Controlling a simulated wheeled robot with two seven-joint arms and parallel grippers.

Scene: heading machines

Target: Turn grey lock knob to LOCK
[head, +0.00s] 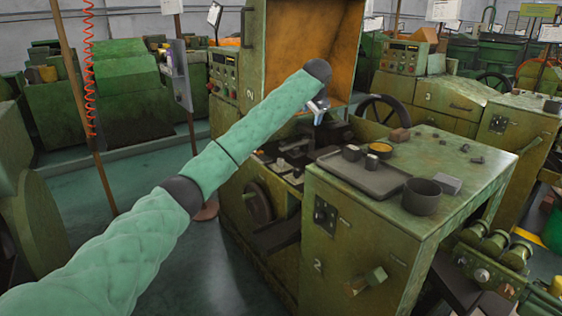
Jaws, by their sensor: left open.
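My left arm reaches in from the left, and its gripper (318,110) is beyond the wrist, above the work area of the green machine marked 2. The gripper is small in view and partly covered by my wrist; it is open and I see nothing in it. A dark plate with small knob-like parts (325,215) is on the front of the green cabinet. It is too small to tell whether the grey lock knob is there, or to read a LOCK mark. My left gripper is well above and behind this plate. My right gripper is not in view.
The cabinet top (450,150) holds a dark tray (365,182) with small parts, a dark cup (421,196) and a grey block (447,183). An orange-lined raised cover (315,40) stands behind my wrist. A control panel (223,72) is left of it. Open floor lies at left.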

